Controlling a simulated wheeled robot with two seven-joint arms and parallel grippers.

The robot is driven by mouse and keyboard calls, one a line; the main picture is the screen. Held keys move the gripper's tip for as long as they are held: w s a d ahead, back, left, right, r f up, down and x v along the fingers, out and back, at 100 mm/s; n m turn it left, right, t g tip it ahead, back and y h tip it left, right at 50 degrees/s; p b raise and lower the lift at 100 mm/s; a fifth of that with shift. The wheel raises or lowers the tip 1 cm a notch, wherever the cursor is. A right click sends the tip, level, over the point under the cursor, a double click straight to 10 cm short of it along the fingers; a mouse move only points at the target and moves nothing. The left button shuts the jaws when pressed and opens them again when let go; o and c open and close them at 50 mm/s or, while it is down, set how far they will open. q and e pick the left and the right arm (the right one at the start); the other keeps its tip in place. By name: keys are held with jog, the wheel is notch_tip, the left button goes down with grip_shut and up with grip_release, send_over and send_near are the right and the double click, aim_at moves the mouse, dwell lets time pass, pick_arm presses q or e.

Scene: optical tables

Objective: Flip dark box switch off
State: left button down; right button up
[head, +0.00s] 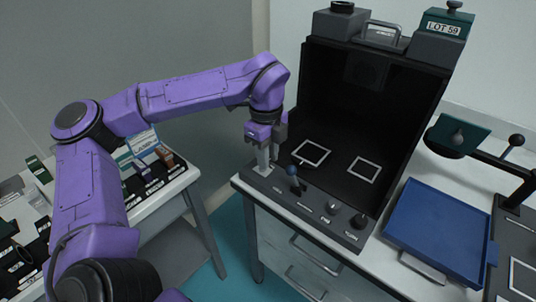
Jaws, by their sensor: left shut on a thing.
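The dark box (345,112) stands open-fronted on a white cabinet, with two white square outlines on its floor. Its front control panel (310,204) carries a lever with a blue ball (292,170) and several small knobs and labels. My left gripper (263,168) points down at the left end of this panel, left of the blue-ball lever. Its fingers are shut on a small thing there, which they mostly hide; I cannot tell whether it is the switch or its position. My right gripper is out of view.
A blue tray (438,231) lies right of the dark box, near a stand with a dark green plate (460,136). A green box marked LOT 59 (444,27) sits on the dark box's top. A side table (172,187) at the left holds small labelled boxes.

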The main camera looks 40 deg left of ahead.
pick_arm(q)
jog(key=shift+w+a+h+b, duration=0.1)
jog(key=shift+a+h+b, duration=0.55)
jog(key=shift+h+b, duration=0.4)
jog(key=a+h+b, duration=0.1)
jog(key=h, duration=0.2)
jog(key=shift+a, duration=0.2)
jog(key=h, duration=0.1)
jog(key=a+h, duration=0.1)
jog(key=h, duration=0.1)
jog(key=shift+w+a+f+g+h, duration=0.1)
jog(key=shift+a+f+g+h, duration=0.05)
jog(key=shift+a+g+h, duration=0.15)
jog(key=shift+a+f+h+b, duration=0.2)
jog(key=shift+a+h, duration=0.05)
jog(key=shift+h, duration=0.45)
jog(key=shift+a+f+h+b, duration=0.15)
jog(key=shift+a+h, duration=0.1)
jog(key=shift+h, duration=0.4)
jog(key=c, duration=0.9)
grip_release()
jog(key=shift+a, duration=0.1)
jog(key=v, duration=1)
jog(key=shift+w+a+p, duration=0.15)
jog(key=shift+a+p, duration=0.15)
